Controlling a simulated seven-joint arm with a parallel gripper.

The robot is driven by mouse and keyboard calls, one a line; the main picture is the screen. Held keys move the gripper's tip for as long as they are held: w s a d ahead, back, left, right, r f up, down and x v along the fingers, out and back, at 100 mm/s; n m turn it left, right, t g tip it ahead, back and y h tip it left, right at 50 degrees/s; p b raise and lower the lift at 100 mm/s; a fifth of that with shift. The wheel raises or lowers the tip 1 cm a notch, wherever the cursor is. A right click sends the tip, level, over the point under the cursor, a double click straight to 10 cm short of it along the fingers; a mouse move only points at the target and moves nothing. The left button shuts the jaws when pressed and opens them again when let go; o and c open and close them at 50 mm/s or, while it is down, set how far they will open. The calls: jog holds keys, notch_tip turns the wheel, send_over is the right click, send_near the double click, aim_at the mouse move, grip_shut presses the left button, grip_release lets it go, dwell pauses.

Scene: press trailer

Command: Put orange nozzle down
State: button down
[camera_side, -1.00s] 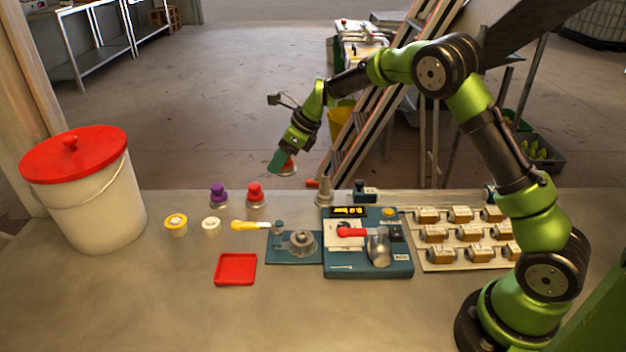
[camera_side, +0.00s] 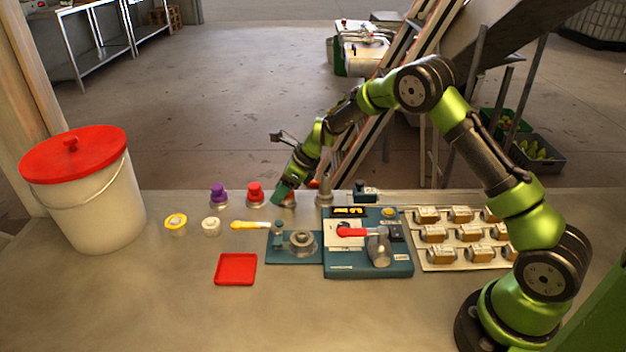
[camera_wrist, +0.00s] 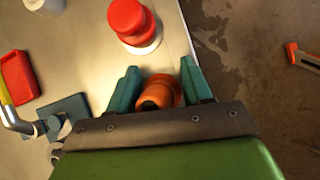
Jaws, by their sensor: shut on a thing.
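My gripper (camera_side: 283,193) is low over the far edge of the table, between the red nozzle and the grey metal nozzle. Its teal fingers are shut on the orange nozzle (camera_wrist: 158,92), which shows between them in the wrist view. In the side view only a little of the orange nozzle (camera_side: 289,201) shows beside the fingers, close to the table top. I cannot tell whether its base touches the table. The red nozzle (camera_side: 255,194) stands upright just left of the gripper; it also shows in the wrist view (camera_wrist: 128,20).
A purple nozzle (camera_side: 218,194) stands further left and a grey metal nozzle (camera_side: 325,192) to the right. In front are a yellow-handled brush (camera_side: 250,225), a teal press (camera_side: 370,262) and a red tray (camera_side: 235,281). The table's far edge is close behind.

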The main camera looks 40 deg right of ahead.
jog(key=shift+c, duration=2.4)
grip_release()
jog(key=shift+f, duration=0.15)
